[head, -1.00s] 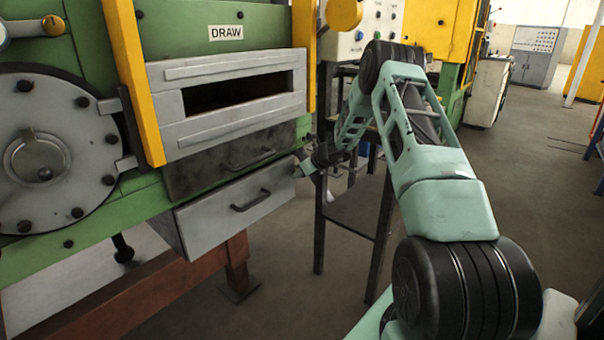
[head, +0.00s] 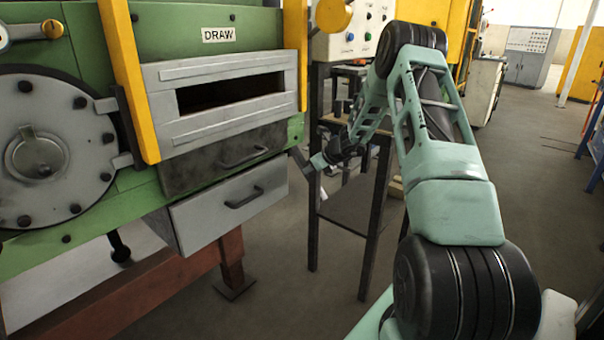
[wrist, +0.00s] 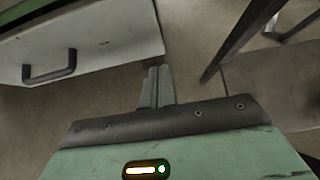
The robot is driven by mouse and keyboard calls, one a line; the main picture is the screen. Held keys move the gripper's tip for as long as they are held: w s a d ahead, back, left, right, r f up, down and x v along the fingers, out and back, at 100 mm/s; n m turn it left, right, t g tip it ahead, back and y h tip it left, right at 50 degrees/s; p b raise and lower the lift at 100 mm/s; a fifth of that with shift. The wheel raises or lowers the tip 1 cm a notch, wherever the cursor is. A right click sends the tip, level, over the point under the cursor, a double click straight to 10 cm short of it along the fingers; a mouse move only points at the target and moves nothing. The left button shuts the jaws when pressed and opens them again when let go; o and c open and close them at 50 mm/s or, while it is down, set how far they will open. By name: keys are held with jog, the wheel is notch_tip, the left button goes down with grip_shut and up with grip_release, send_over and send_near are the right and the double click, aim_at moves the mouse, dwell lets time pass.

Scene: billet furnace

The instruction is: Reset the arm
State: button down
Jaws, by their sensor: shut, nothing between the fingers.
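My gripper (head: 302,160) is at the end of my raised, bent arm, a little to the right of the furnace drawers in the head view. In the wrist view my gripper (wrist: 158,72) has its two fingers together with nothing between them. The lower grey drawer (head: 230,203) stands out from the furnace front, and its handle also shows in the wrist view at the upper left. My fingers are apart from the drawer. The darker upper drawer (head: 190,172) sits above it under the slot marked DRAW.
A dark metal stand (head: 375,230) is beside and beneath my forearm. A control box (head: 352,40) with buttons is behind it. The round furnace door (head: 45,150) is at the left. Open floor (head: 520,180) lies to the right.

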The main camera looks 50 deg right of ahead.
jog(key=v, duration=0.5)
